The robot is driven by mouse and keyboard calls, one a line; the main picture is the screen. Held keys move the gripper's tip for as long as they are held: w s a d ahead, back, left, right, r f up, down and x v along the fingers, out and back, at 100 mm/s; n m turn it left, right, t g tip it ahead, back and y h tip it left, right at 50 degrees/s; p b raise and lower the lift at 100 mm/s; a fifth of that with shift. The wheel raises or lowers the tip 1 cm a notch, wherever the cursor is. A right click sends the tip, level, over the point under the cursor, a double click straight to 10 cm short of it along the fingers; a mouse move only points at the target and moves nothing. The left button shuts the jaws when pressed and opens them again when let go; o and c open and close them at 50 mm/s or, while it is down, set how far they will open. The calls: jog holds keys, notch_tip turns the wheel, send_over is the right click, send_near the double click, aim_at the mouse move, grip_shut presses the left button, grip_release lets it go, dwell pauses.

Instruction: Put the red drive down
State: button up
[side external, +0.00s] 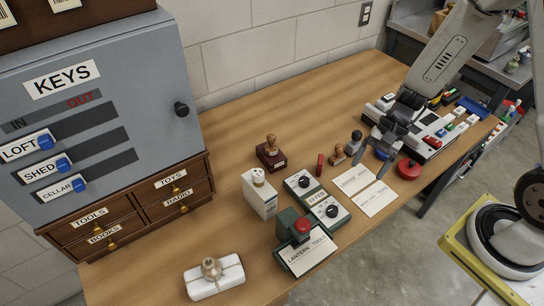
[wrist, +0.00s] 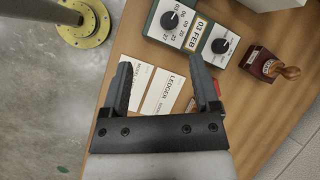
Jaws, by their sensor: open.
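A small red block (side external: 320,165), which looks like the red drive, stands upright on the wooden table, just right of the grey-green date device. My gripper (side external: 376,160) is open and empty above the table, to the right of the red block and apart from it. In the wrist view the open fingers (wrist: 165,85) frame two white cards. A reddish patch (wrist: 191,105) shows by the right finger, partly hidden; I cannot tell whether it is the drive.
Two cards (side external: 354,180) lie below my gripper. The date device (side external: 318,198), wooden-handled stamps (side external: 338,155) and a round red item (side external: 409,170) stand nearby. A white unit (side external: 432,145) with coloured pieces is at the right. The key cabinet (side external: 150,60) stands at the left.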

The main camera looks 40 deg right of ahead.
notch_tip(320, 180, up, 8)
jog(key=n+t+h, duration=0.3)
jog(key=n+h, duration=0.3)
jog(key=n, duration=0.5)
jog(key=shift+s+d+n, duration=0.25)
jog(key=shift+s+n, duration=0.05)
jog(key=shift+s, duration=0.15)
jog(key=shift+r, duration=0.1)
